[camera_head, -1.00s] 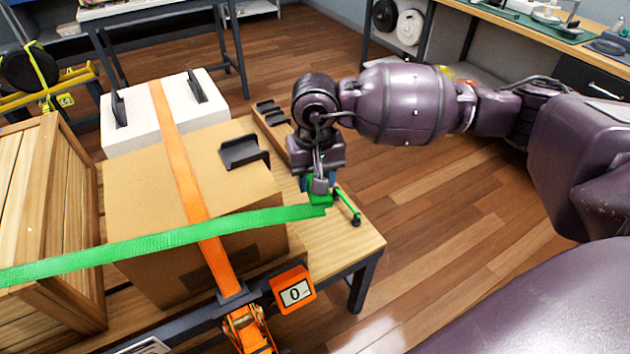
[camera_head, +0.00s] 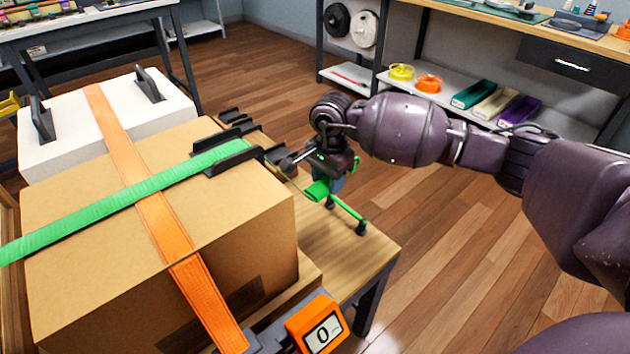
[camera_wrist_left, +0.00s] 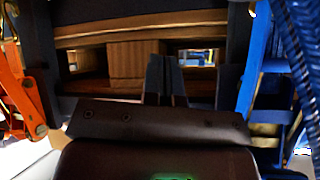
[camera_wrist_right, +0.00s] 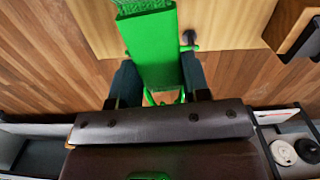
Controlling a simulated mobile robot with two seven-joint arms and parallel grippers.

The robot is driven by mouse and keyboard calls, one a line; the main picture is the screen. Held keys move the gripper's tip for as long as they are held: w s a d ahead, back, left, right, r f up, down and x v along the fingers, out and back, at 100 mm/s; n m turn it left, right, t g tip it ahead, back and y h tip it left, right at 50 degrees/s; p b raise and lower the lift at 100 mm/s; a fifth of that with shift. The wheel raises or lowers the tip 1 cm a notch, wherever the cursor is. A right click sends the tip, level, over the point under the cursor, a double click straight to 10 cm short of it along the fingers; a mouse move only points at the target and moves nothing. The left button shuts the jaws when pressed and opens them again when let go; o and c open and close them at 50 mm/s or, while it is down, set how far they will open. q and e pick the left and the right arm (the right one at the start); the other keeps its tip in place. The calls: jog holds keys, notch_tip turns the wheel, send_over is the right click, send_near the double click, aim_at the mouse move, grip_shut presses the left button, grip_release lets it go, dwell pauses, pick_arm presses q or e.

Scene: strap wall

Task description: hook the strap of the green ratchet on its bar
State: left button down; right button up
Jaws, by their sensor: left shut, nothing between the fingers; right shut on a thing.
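The green strap (camera_head: 90,215) runs from the left edge across the cardboard box and over a black corner guard (camera_head: 235,160) towards my right gripper (camera_head: 325,182). My right gripper is shut on the strap's green end piece (camera_head: 318,190), which fills the middle of the right wrist view (camera_wrist_right: 150,50). The green bar (camera_head: 347,208) stands on black feet at the table's end, just beside and below the gripper. Whether the end piece touches the bar is unclear. My left gripper (camera_wrist_left: 167,75) is shut and empty in the left wrist view. The green ratchet is not identifiable.
The cardboard box (camera_head: 240,225) and a white box (camera_head: 60,130) carry an orange strap (camera_head: 150,210). An orange display reading 0 (camera_head: 318,325) sits at the front. Orange and blue parts flank my left gripper. Open floor lies right of the wooden table (camera_head: 365,260).

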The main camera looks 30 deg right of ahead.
jog(key=shift+w+d+f+m, duration=0.25)
jog(key=shift+d+f+m, duration=0.15)
jog(key=shift+f, duration=0.25)
jog(key=shift+w+d, duration=0.15)
jog(key=shift+f+b, duration=0.55)
jog(key=shift+f, duration=0.35)
jog(key=shift+f+b, duration=0.95)
jog(key=shift+f, duration=1.4)
jog(key=shift+f+b, duration=0.6)
jog(key=shift+f, duration=1.45)
pick_arm(q)
jog(key=shift+w+a+f+t+b, duration=0.1)
jog(key=shift+w+f+t+b, duration=0.1)
jog(key=shift+f+t+b, duration=0.45)
pick_arm(e)
jog(key=shift+f, duration=0.6)
pick_arm(q)
jog(key=shift+r+t, duration=0.25)
